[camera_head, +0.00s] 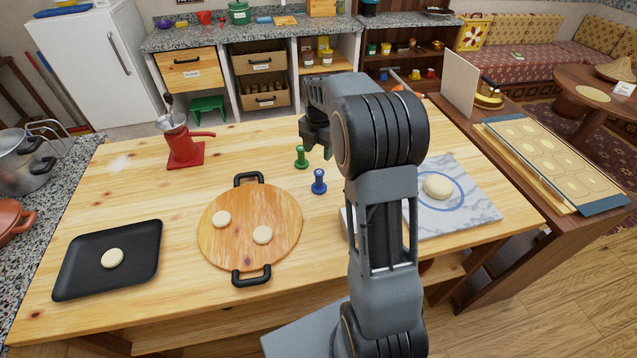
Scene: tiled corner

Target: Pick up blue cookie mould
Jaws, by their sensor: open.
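The blue cookie mould (318,182) stands upright on the wooden table, just right of the round board. It has a wide base and a knob-like top. A similar green mould (301,158) stands a little behind it and to the left. My gripper (317,143) is open and in the air behind the blue mould, close to the green one in the picture. It holds nothing that I can see. My arm hides part of the gripper and the table to the right.
The round wooden board (250,205) with black handles holds two dough discs. A black tray (85,262) holds one disc. A red grinder (183,146) stands at the back left. A marble slab (470,203) with dough lies right of my arm.

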